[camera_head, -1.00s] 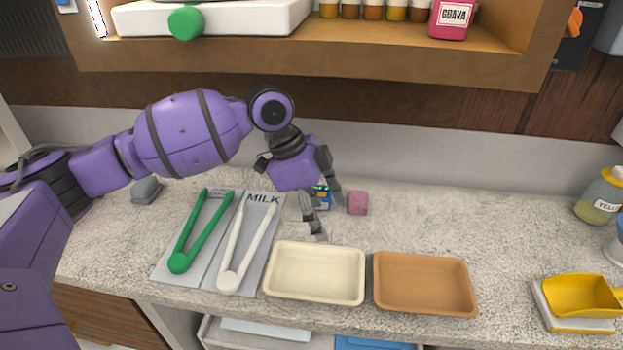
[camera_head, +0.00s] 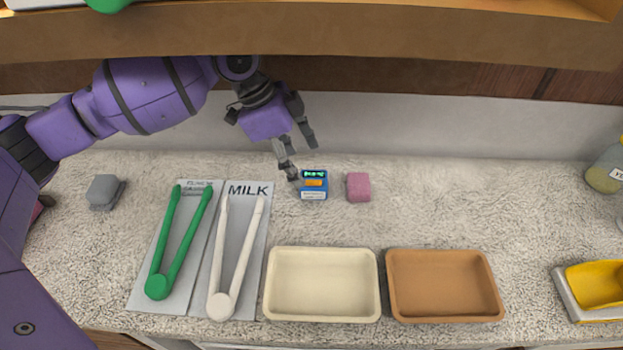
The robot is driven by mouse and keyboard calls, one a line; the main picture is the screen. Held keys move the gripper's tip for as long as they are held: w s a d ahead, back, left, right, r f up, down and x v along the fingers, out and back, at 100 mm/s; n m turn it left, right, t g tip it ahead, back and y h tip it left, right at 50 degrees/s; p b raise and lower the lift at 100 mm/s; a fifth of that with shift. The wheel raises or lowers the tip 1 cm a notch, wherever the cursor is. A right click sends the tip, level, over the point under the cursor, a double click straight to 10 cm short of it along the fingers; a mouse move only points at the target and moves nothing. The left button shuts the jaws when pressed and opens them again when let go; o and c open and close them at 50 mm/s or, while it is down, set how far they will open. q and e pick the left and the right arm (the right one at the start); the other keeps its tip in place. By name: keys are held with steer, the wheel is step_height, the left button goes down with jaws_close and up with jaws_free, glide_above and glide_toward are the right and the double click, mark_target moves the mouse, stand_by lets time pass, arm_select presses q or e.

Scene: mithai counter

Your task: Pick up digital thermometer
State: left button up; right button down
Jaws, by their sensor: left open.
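The digital thermometer appears to be the small blue device (camera_head: 314,186) with a green lit display and an orange patch, on the counter left of a pink block. My left gripper (camera_head: 302,163) is open and empty, its two fingers pointing down just behind and above the device. One finger is close to the device's left edge; I cannot tell whether it touches. My right gripper is not in view.
A pink block (camera_head: 358,187) sits just right of the device. Green tongs (camera_head: 180,245) and white tongs (camera_head: 238,258) lie on grey mats at left. A cream tray (camera_head: 322,285) and a brown tray (camera_head: 443,286) stand in front. A yellow scoop (camera_head: 597,285) is at right.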

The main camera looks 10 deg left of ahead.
mark_target(312, 179)
arm_select(q)
steer(key=shift+x, duration=0.8)
steer(key=x, duration=0.4)
steer(key=shift+w+d+f, duration=0.15)
steer(key=shift+d+f, duration=0.05)
steer(key=shift+f, duration=0.1)
steer(key=shift+c, duration=1.8)
steer(key=c, duration=1)
steer(key=shift+o, duration=0.2)
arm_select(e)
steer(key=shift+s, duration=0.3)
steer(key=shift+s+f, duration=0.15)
